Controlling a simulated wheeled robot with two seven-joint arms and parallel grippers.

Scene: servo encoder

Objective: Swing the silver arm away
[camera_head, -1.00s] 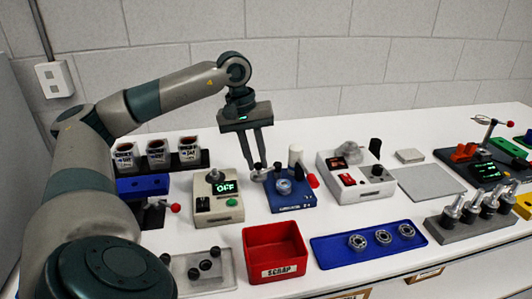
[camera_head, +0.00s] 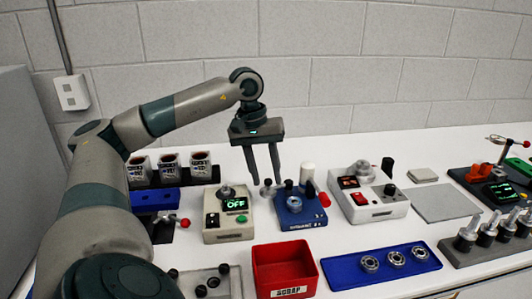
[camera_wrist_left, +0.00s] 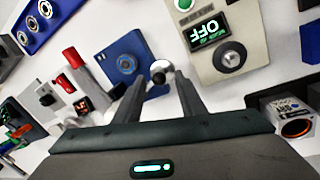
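The silver arm (camera_head: 268,191) is a short bar with a dark round knob, at the left side of the blue fixture (camera_head: 312,215). The fixture carries a round metal part and a red-tipped lever. My left gripper (camera_head: 266,183) is open, pointing down, with one finger on each side of the knob. In the left wrist view the knob (camera_wrist_left: 159,70) shows between and just beyond the fingertips (camera_wrist_left: 160,88). I cannot tell whether a finger touches it. The blue fixture (camera_wrist_left: 127,62) is also in the left wrist view. My right gripper is not in view.
A beige box with an "OFF" display (camera_head: 228,228) stands close on the left. A white device (camera_head: 372,208) is on the right. In front are a red scrap bin (camera_head: 284,260) and a blue tray (camera_head: 345,272) with bearings.

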